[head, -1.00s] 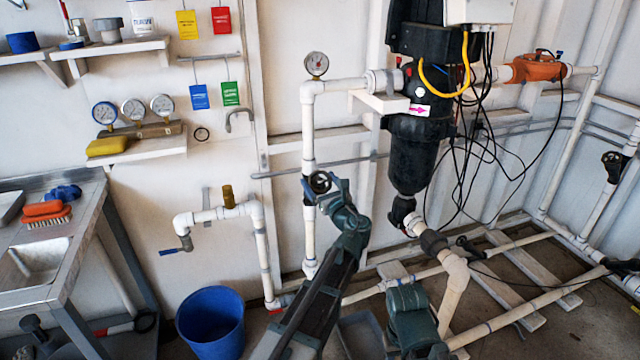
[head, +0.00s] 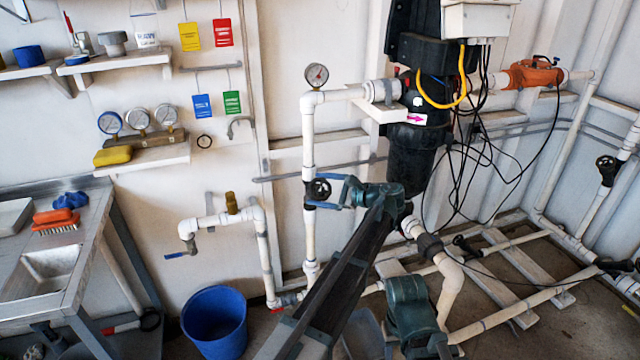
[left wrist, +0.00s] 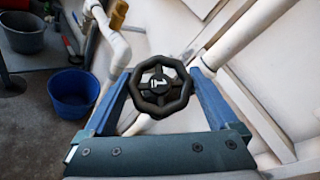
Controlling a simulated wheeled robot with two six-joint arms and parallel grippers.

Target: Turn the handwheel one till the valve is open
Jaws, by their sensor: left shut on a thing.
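Handwheel one (head: 319,190) is a small black wheel on the white vertical pipe left of the black reactor. In the left wrist view the handwheel (left wrist: 161,86) faces the camera, with a white "1" on its hub. My left gripper (head: 333,193) reaches it from the right in the head view. Its blue fingers lie on either side of the rim in the left wrist view, and it is shut on the wheel. The valve body behind the wheel is mostly hidden. My right gripper is not in view.
A pressure gauge (head: 317,76) tops the same white pipe (head: 308,140). The black reactor (head: 412,160) with hanging cables stands to the right. A blue bucket (head: 214,322) is on the floor at left, near a steel sink bench (head: 50,265). Low pipes cross the floor at right.

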